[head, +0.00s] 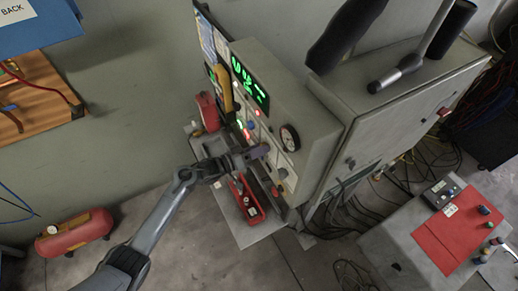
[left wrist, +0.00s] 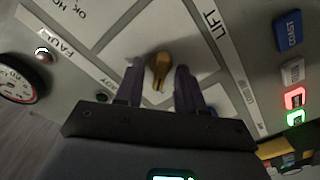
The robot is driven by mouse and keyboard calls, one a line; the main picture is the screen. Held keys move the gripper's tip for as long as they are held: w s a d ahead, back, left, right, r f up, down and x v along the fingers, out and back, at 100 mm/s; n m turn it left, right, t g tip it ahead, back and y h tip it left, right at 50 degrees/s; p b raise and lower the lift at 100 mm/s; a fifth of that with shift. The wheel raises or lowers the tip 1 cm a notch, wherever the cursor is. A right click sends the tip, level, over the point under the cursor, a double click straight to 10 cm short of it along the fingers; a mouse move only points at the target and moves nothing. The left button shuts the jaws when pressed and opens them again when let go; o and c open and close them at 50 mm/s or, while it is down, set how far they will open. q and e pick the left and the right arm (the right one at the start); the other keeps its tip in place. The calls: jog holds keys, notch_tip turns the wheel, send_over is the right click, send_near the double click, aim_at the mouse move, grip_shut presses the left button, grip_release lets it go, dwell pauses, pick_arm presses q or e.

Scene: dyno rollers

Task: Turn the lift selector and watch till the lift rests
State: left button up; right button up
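The lift selector is a brass-coloured knob (left wrist: 158,68) on the grey control panel, beside a strip marked LIFT (left wrist: 212,24) in the left wrist view. My left gripper (left wrist: 159,76) is open, with one dark finger on each side of the knob and a small gap showing on both sides. I cannot tell how deep the fingers reach over it. In the head view my left gripper (head: 262,152) is at the front of the console (head: 310,120), and it hides the knob. The lift itself cannot be made out. My right gripper is not in view.
A round gauge (left wrist: 16,82) and a FAULT lamp (left wrist: 43,56) are left of the knob. A blue COAST button (left wrist: 288,30) and lit red and green buttons (left wrist: 295,106) are right. A red tray (head: 246,200) sits below the console. Cables lie on the floor.

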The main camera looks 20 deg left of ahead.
pick_arm(q)
jog(key=b+v, duration=0.1)
jog(key=v, duration=1)
jog(key=shift+b, duration=0.4)
